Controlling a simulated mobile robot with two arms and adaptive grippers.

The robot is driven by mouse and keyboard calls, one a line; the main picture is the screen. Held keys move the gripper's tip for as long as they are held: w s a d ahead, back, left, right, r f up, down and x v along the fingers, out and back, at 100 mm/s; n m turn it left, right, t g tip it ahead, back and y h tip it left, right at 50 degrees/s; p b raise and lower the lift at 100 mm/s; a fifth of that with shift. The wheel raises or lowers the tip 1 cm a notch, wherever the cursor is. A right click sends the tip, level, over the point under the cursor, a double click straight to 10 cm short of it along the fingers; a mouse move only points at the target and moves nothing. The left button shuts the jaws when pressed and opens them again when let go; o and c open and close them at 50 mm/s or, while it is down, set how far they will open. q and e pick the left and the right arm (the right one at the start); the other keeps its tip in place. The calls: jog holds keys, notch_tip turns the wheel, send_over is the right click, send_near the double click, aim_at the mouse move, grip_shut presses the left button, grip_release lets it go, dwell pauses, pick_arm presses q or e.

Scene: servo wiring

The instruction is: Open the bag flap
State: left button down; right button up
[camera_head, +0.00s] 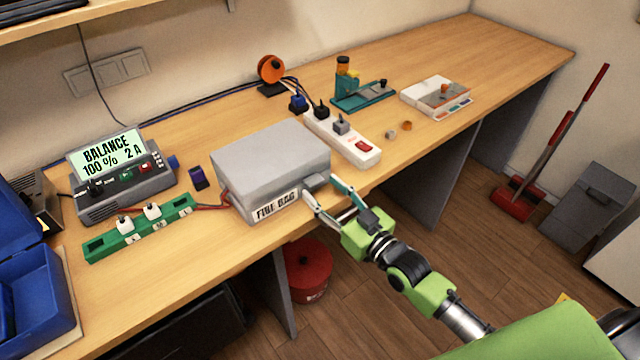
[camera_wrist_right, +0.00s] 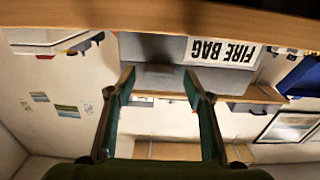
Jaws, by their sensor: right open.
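The grey fire bag (camera_head: 268,165) stands on the wooden workbench, its flap lying shut on top, with a white FIRE BAG label on the front. A small grey tab (camera_head: 316,181) sticks out at the front right of the bag. My right gripper (camera_head: 331,206) is open, its two fingers pointing at the tab from the bench's front edge. In the right wrist view the bag (camera_wrist_right: 155,48) appears upside down, and the open fingers (camera_wrist_right: 160,85) stand on either side of its grey front part. Whether they touch it I cannot tell. My left gripper is not in view.
A white power strip (camera_head: 342,138) lies behind the bag to the right. A charger (camera_head: 125,183) and a green board (camera_head: 140,228) stand to the left, with red wires running to the bag. A blue case (camera_head: 40,290) is at the far left. The bench's right part has free room.

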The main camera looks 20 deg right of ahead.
jog(key=shift+x, duration=1.1)
